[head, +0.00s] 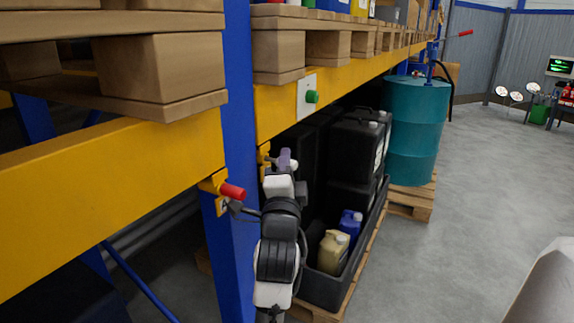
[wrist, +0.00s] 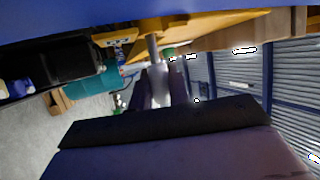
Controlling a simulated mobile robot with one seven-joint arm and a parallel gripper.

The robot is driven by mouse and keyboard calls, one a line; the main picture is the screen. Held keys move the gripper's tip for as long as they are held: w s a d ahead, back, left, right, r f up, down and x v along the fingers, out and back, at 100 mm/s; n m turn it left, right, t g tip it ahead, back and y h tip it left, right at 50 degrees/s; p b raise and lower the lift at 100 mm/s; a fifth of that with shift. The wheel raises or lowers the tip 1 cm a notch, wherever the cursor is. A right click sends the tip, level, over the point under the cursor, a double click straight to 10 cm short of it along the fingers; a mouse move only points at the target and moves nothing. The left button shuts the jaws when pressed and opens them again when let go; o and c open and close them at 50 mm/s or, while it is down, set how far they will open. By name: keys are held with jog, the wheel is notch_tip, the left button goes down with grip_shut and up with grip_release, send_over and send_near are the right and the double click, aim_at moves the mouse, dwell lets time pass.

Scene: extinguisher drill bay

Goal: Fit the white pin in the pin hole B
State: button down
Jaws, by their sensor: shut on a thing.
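My gripper (head: 286,161) is at the right side of the blue upright (head: 236,120), close to a small yellow beam bracket (head: 264,155). In the wrist view its two fingers (wrist: 162,90) are shut on the white pin (wrist: 153,48), whose pale shaft points away from me toward the yellow beam. Only a bit of the white pin (head: 294,164) shows at the fingers in the head view. I cannot tell whether its tip touches or enters a hole. No letter B is readable. A red-headed pin (head: 232,191) sits at another yellow bracket on the upright's left side.
A teal drum (head: 416,125) stands behind on a pallet.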

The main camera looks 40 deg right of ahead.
jog(key=shift+w+a, duration=0.3)
jog(key=shift+w, duration=0.4)
